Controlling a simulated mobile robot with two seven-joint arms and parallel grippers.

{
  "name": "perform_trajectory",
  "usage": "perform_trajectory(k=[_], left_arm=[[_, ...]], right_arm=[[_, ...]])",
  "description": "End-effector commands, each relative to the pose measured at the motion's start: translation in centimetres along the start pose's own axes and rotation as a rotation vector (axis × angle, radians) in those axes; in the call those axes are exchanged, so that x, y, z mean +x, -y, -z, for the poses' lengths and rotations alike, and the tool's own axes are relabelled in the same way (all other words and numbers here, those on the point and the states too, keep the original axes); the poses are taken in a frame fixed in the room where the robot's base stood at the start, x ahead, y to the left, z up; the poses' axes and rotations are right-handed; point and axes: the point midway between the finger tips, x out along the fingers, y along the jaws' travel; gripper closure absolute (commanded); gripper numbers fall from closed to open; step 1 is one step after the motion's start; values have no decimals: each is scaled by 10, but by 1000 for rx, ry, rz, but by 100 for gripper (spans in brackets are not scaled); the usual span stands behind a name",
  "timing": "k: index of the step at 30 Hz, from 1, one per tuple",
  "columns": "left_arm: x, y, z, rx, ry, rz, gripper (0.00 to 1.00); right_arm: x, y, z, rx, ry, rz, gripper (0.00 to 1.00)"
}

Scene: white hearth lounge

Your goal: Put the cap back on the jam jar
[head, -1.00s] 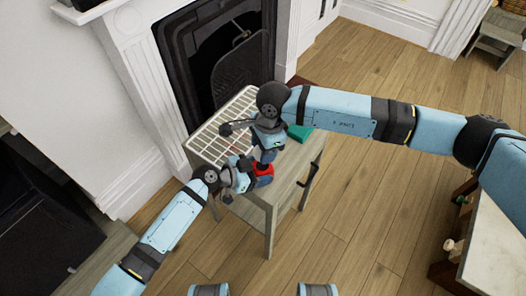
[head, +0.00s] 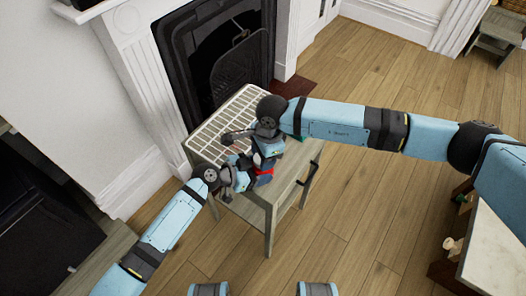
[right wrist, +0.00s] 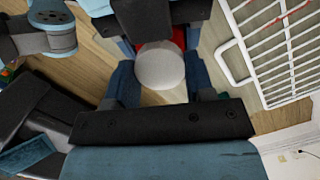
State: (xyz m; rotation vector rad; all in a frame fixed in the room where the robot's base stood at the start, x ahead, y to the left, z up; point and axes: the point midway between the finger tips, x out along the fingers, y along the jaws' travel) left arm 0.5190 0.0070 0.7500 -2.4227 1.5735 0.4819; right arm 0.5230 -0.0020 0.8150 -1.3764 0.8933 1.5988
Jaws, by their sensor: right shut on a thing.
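The cap (right wrist: 160,66) shows in the right wrist view as a pale round disc between the fingers of my right gripper (right wrist: 161,84), which is shut on it. The red jam jar (head: 265,171) is on the small grey table, mostly hidden by my grippers; a strip of red (right wrist: 178,38) shows just beyond the cap. My right gripper (head: 266,158) is directly above the jar in the head view. I cannot tell whether cap and jar touch. My left gripper (head: 246,180) is at the jar's left side; its fingers are too hidden to read.
A white wire rack (head: 222,125) covers the back of the small grey table (head: 256,207). A green thing (head: 297,137) is mostly hidden behind my right arm. A black handle (head: 309,174) sticks out at the table's right.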

Motion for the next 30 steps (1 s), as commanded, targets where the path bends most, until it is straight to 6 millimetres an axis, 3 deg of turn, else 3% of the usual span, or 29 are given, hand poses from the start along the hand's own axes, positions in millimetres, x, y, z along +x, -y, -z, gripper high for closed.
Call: perform_trajectory(k=[30], left_arm=[[0,0,0,0,0,0,81]], right_arm=[[10,0,1,0,1,0,73]])
